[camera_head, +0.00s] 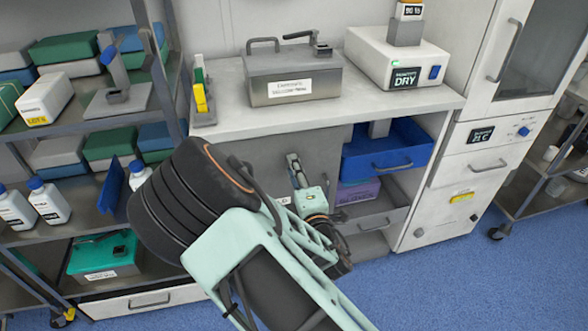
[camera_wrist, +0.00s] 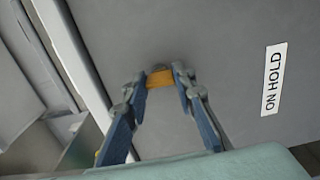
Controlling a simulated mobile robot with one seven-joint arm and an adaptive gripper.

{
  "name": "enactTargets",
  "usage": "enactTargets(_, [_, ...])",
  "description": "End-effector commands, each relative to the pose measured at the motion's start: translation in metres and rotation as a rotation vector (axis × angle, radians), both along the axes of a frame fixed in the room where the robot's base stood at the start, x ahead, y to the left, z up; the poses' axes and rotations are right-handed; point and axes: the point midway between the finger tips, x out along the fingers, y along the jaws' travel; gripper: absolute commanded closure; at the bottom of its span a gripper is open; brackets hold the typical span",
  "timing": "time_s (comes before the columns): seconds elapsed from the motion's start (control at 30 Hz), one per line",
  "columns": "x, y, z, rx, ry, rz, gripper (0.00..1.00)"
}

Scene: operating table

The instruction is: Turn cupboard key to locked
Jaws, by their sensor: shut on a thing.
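The cupboard door (camera_head: 262,148) is a grey panel under the worktop; it also fills much of the wrist view (camera_wrist: 215,50). An orange-yellow key (camera_wrist: 160,78) sits at the door face, in front of a dark round lock (camera_wrist: 158,68). My gripper (camera_wrist: 160,82) is shut on the key, one fingertip on each side of it. In the head view my gripper (camera_head: 294,165) reaches the door, and the key cannot be made out there. A white label reading "ON HOLD" (camera_wrist: 273,79) is on the door, to the right of the key.
Right of the door are an open blue drawer (camera_head: 390,150) and a grey drawer (camera_head: 375,210). A metal case (camera_head: 290,80) and a white device marked "DRY" (camera_head: 395,58) stand on the worktop (camera_head: 225,118). A loaded shelf rack (camera_head: 95,178) stands left.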

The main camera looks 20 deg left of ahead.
Motion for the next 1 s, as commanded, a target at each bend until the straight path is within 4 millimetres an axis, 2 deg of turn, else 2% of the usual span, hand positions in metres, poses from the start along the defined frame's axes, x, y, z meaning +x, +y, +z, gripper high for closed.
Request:
enactTargets(0.27, [0.000, 0.000, 0.000, -0.002, -0.001, -0.001, 1.00])
enactTargets(0.3, [0.000, 0.000, 0.000, -0.002, -0.001, -0.001, 0.75])
enactTargets(0.47, [0.000, 0.000, 0.000, -0.001, -0.001, -0.001, 0.58])
enactTargets(0.77, [-0.002, -0.001, 0.000, 0.000, 0.000, 0.000, 0.58])
enactTargets(1.0, [-0.028, -0.018, 0.000, -0.001, 0.002, -0.002, 0.58])
